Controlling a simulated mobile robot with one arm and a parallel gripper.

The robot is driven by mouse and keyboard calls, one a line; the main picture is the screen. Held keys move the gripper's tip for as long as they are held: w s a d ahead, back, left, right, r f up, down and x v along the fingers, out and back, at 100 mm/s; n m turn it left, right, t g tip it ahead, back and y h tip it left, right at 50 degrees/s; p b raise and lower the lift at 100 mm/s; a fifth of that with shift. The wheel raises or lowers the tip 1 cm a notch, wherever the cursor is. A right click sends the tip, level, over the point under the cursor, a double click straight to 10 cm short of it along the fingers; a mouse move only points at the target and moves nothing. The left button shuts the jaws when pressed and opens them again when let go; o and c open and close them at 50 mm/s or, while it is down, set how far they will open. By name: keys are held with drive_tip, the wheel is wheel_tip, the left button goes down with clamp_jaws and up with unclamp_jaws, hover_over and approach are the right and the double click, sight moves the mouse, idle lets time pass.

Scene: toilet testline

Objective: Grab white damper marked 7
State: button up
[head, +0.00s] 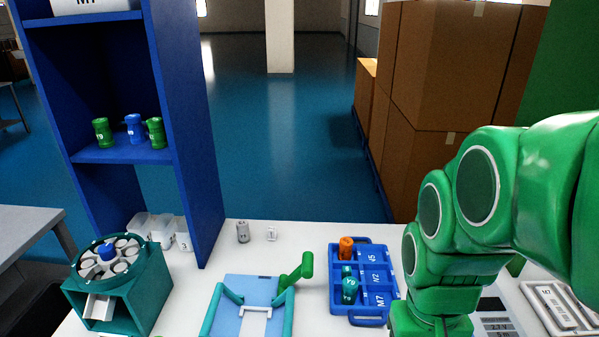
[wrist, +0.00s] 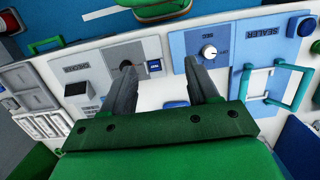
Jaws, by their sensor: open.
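A small white piece (head: 271,233) stands on the white table beside a grey cylinder (head: 242,231), behind the blue fixture. It may be the white damper, but its marking is too small to read. In the wrist view, my gripper (wrist: 159,64) is open and empty, its two grey fingers apart over the machine panels. No damper shows between or near the fingers there. In the head view, my green arm fills the right side and the gripper fingers cannot be made out.
A blue tray (head: 338,252) holds an orange and a green part. A teal machine (head: 150,297) stands at left, below a blue shelf (head: 185,110) with green and blue parts. The wrist view shows a sealer panel (wrist: 262,58).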

drive_tip(key=w+a+r+t, duration=0.1)
drive_tip(key=w+a+r, duration=0.1)
drive_tip(key=w, duration=1.8)
drive_tip(key=t, duration=0.2)
hover_over(272, 229)
drive_tip(key=f, duration=1.4)
drive_tip(key=s+f, duration=0.1)
drive_tip(key=f, duration=0.6)
drive_tip(key=shift+a+f, duration=0.15)
drive_tip(key=shift+a, duration=0.05)
drive_tip(key=shift+w+f, duration=0.1)
drive_tip(key=shift+f, duration=0.15)
drive_tip(key=shift+w+d+f, duration=0.1)
drive_tip(key=shift+w+f, duration=0.1)
drive_tip(key=shift+f, duration=1)
drive_tip(key=shift+w+f, duration=0.15)
drive_tip(key=shift+f, duration=1)
drive_tip(key=shift+w+d+f, duration=0.1)
drive_tip(key=shift+w+f, duration=0.1)
drive_tip(key=shift+f, duration=1)
